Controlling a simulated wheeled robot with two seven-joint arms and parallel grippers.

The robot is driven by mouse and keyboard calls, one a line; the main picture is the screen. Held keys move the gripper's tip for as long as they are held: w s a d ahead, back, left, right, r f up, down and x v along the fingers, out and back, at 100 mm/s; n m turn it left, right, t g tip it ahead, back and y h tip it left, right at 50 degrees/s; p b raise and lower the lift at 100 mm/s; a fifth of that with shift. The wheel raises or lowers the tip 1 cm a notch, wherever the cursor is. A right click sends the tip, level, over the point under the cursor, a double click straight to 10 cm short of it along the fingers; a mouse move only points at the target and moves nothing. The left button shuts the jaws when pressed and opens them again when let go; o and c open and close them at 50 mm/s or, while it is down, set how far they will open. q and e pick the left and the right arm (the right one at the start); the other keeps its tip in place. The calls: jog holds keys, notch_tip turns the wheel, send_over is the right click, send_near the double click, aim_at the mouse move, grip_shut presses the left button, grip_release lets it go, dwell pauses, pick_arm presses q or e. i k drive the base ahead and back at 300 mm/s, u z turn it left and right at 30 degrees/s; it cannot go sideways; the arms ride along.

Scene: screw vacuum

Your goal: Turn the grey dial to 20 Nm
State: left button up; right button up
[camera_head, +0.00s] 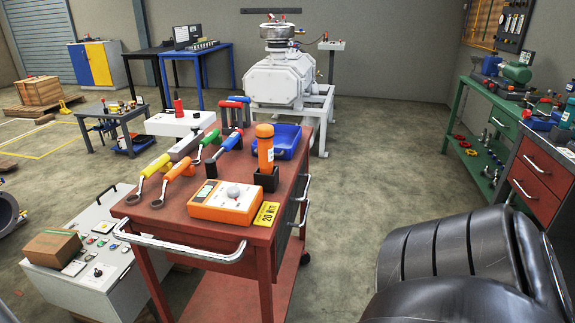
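The grey dial (233,192) is a small round knob on top of an orange box (210,207) with a pale top panel. The box sits near the front right corner of the red trolley top (170,222). The markings around the dial are too small to read, so its setting cannot be told. A yellow tag (266,214) reading "20 Nm" lies at the box's right side, by the trolley edge. Neither gripper shows. A black ribbed arm part of mine fills the bottom right corner, well apart from the dial.
Several coloured-handle wrenches (180,168) lie left of and behind the box. An orange bottle (265,148) stands in a dark holder behind it, near a blue tray (282,142). A metal handle (180,245) runs along the trolley front. Floor right of the trolley is clear.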

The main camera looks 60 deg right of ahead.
aim_at(232, 192)
jog(key=z, duration=0.95)
jog(key=k, duration=0.1)
